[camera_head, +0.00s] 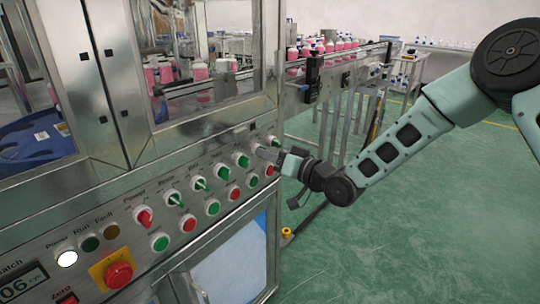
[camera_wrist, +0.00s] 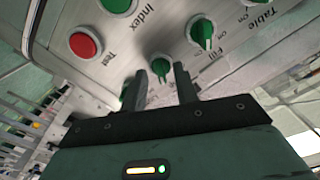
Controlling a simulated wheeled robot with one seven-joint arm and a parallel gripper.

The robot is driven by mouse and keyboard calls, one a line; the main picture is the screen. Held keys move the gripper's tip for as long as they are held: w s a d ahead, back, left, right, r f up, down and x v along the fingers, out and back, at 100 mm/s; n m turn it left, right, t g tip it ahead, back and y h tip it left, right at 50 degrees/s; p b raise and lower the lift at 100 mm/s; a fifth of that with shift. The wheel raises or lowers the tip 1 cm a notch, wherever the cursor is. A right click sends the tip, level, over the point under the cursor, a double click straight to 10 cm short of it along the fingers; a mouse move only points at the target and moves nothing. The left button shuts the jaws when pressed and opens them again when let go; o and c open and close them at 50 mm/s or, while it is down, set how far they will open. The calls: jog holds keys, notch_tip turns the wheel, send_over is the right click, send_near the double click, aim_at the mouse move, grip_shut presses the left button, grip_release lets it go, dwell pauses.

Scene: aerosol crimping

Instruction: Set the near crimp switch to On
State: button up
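My gripper (camera_head: 268,153) is at the far right end of the control panel in the head view, close to the panel face. In the wrist view my gripper (camera_wrist: 161,72) has its two dark fingers apart. A green rotary switch (camera_wrist: 160,67) shows between the fingertips; I cannot tell whether they touch it. I can read no "Crimp" label, so I cannot tell which switch is the near crimp one. A further green part (camera_wrist: 124,91) is partly hidden by the left finger.
A lower row of green and red push buttons runs along the panel; a red button (camera_wrist: 85,45) is left of my gripper in the wrist view. A large red knob on yellow (camera_head: 118,274) is at the near end. A conveyor (camera_head: 340,70) carries pink bottles behind. Floor at right is clear.

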jog(key=v, duration=1.7)
jog(key=shift+s+d, duration=0.15)
